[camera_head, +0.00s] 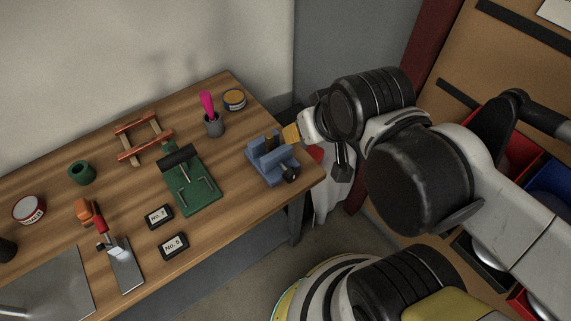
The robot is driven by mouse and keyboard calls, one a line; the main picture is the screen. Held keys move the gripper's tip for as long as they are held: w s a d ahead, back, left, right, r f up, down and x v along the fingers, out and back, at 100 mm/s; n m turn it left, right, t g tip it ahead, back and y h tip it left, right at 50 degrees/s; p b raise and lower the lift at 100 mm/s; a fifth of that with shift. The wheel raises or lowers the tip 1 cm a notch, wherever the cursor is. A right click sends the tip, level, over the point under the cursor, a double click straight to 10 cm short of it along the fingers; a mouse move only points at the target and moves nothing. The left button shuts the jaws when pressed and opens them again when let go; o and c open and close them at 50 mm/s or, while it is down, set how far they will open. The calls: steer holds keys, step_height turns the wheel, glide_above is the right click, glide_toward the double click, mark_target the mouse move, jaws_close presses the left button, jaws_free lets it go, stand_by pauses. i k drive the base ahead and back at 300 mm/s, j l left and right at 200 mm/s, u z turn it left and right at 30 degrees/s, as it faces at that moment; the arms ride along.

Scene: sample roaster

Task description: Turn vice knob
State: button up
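A small blue vice (270,161) stands near the right front corner of the wooden workbench. Its dark knob (291,174) is on the side facing the bench's front edge. A small brownish piece shows at the top of the vice, between its jaws. My gripper (293,133) is at the end of my arm, just behind and to the right of the vice, close to its top. A yellow-orange part shows at the gripper's tip.
Red and blue bins (516,145) stand at right.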

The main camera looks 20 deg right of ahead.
mark_target(291, 174)
steer(key=k+j+z, duration=0.15)
steer(key=k+j, duration=1)
steer(key=j, duration=0.15)
